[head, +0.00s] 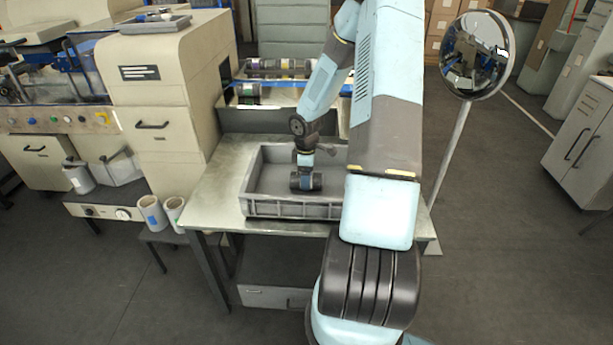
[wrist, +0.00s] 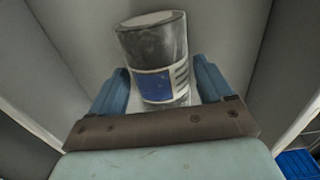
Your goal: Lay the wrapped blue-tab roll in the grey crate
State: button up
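The blue-tab roll (head: 307,182) is a dark, glossy cylinder. It lies crosswise inside the grey crate (head: 292,208), low between the walls. The wrist view shows the roll (wrist: 152,50) close up, with a pale band and a blue tab. My gripper (head: 306,171) is inside the crate at the roll. In the wrist view the two blue fingers of my gripper (wrist: 162,80) stand one on each side of the roll, close against it. I cannot tell whether the roll touches the crate floor. No other roll shows in the crate.
The crate stands on a grey metal table (head: 215,190). A shelf with several dark rolls (head: 275,68) is behind it. A round mirror (head: 477,55) on a post stands to the right.

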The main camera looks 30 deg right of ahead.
jog(key=shift+o, duration=1)
jog(key=shift+r, duration=0.1)
notch_tip(320, 180, up, 14)
jog(key=shift+f, duration=0.25)
